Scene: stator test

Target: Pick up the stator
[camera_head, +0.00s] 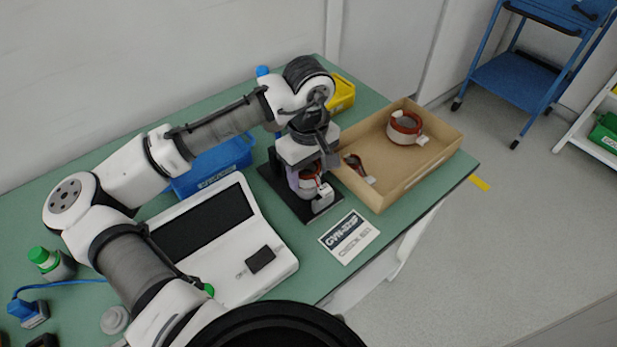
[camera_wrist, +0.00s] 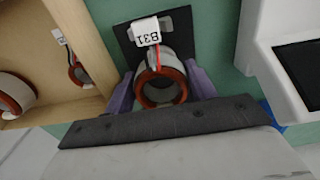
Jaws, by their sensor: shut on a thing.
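The stator (camera_wrist: 161,88) is a white ring with red-brown ends, red wires and a white tag (camera_wrist: 146,31) marked 831 in the wrist view. It also shows under my gripper in the head view (camera_head: 308,184). My gripper (camera_wrist: 161,94) points down over the black base plate (camera_head: 284,196), with its purple fingers on both sides of the stator, shut on it. The stator is at the plate; I cannot tell whether it touches it. Part of it is hidden by the gripper.
A cardboard box (camera_head: 436,163) right of my gripper holds another stator (camera_head: 404,128) and a smaller wired part (camera_head: 357,167). A white device (camera_head: 270,288) with a dark screen lies to the left. A printed sign (camera_head: 349,237) lies in front. Blue (camera_head: 213,168) and yellow (camera_head: 342,95) bins stand behind.

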